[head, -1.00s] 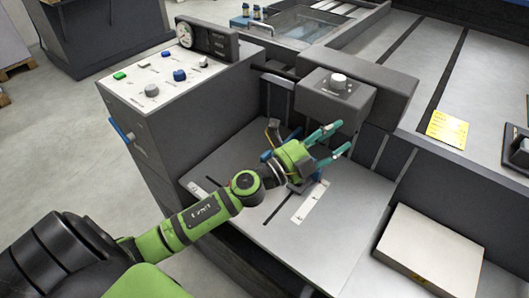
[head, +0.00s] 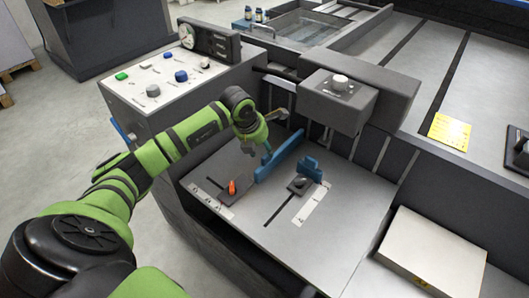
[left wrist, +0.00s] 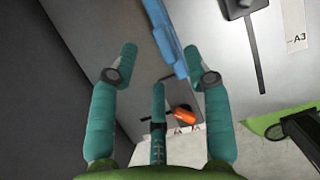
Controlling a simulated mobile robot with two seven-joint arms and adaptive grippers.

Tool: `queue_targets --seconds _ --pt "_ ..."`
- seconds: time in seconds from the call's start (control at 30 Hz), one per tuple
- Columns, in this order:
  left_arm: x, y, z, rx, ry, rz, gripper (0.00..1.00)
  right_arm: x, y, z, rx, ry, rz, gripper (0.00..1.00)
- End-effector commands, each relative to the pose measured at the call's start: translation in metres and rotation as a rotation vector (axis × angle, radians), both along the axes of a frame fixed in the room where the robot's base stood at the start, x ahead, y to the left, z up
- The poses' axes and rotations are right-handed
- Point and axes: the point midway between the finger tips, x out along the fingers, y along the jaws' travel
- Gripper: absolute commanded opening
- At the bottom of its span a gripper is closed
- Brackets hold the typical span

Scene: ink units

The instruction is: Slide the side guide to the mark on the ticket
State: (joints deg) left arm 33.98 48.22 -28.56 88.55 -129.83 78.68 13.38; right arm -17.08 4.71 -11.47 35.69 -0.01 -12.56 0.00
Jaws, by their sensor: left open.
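The long blue guide (head: 280,158) stands on the grey feed table, joined to a dark plate with an orange knob (head: 232,187). A smaller blue guide (head: 308,165) stands to its right on a dark slider over a slot. The yellow ticket (head: 448,130) lies on the ledge at right; its writing is too small to read. My left gripper (head: 266,156) is beside the long guide, partly hidden by its own wrist. In the left wrist view its fingers (left wrist: 160,55) are spread and empty, with the guide (left wrist: 172,48) beyond them and the orange knob (left wrist: 183,115) low right.
White scale strips (head: 313,203) lie beside the slots; one mark reads A3 in the left wrist view (left wrist: 296,30). A grey overhanging housing (head: 338,103) stands behind the guides. A control panel (head: 165,78) is at left. A pale block (head: 430,250) lies front right.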

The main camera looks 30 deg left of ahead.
Motion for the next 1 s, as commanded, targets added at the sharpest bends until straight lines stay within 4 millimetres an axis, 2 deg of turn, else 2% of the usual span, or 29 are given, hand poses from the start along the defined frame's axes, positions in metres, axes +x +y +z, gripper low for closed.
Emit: queue_targets --seconds 0.1,0.27,0.6,0.67,0.7,0.73,0.93,1.0 --pt "0.007 -0.002 -0.018 -0.003 0.002 0.0 0.49 -0.001 0.0 0.001 -0.001 0.003 0.0 0.4" --pt "0.013 -0.002 -0.033 -0.004 0.0 -0.002 0.49 -0.002 0.0 0.0 -0.001 0.004 -0.001 0.4" --pt "0.015 -0.002 -0.037 -0.003 -0.002 -0.002 0.49 -0.002 0.001 0.0 0.0 0.005 -0.001 0.4" --pt "0.015 -0.002 -0.037 -0.003 -0.002 -0.002 0.25 -0.002 0.001 0.0 0.001 0.005 -0.002 0.4" --pt "0.015 -0.002 -0.037 -0.003 -0.002 -0.002 0.09 -0.002 0.002 0.0 0.002 0.006 -0.002 0.4" --pt "0.015 -0.002 -0.037 -0.003 -0.002 -0.002 0.0 -0.002 0.002 0.0 0.002 0.006 -0.002 0.4" --pt "0.015 -0.001 -0.037 -0.003 -0.002 -0.002 0.0 -0.003 0.003 -0.001 0.003 0.006 -0.002 0.4" --pt "0.016 0.005 -0.039 -0.001 -0.001 0.0 0.0 -0.003 0.003 -0.005 0.004 0.005 -0.002 0.4"
